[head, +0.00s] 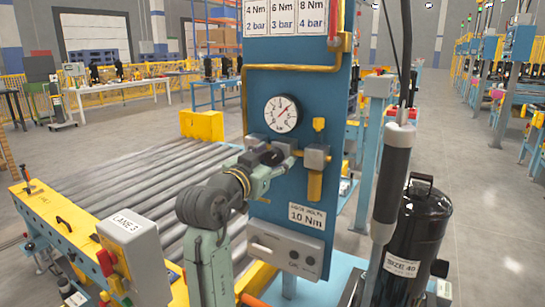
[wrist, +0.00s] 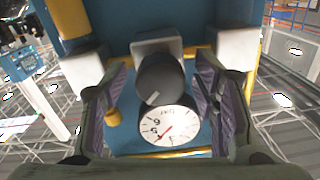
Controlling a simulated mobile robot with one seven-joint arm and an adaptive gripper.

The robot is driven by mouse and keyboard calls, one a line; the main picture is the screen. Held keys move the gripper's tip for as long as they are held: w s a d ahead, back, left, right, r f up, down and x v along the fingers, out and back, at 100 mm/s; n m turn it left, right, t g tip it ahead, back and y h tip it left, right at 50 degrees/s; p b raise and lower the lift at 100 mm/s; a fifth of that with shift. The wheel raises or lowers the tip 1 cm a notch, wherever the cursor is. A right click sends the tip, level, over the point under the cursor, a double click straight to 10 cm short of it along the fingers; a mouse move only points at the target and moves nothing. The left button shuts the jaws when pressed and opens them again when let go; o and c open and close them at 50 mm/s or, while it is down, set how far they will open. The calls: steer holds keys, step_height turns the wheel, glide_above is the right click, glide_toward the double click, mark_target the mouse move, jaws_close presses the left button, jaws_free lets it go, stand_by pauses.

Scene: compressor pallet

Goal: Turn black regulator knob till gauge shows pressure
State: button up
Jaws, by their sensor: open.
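The black regulator knob (wrist: 159,79) sits on a grey block of the blue panel (head: 325,110), with a light mark on its face. My gripper (wrist: 162,88) is open, with one finger on each side of the knob and a visible gap at both sides. In the head view my gripper (head: 278,156) is at the panel just below the gauge and largely hides the knob. The round white gauge (head: 281,113) has a red needle pointing to the upper right. The gauge also shows upside down in the wrist view (wrist: 170,124), its needle slanting.
Yellow pipes (head: 290,68) and a brass-coloured filter (head: 315,185) flank the knob area. A grey cylindrical tool (head: 393,172) hangs on a cable to the right, near a black compressor (head: 415,230). A roller conveyor (head: 135,185) and a LANE 3 control box (head: 132,245) stand left.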

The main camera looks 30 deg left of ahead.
steer(key=shift+c, duration=0.5)
steer(key=c, duration=1.1)
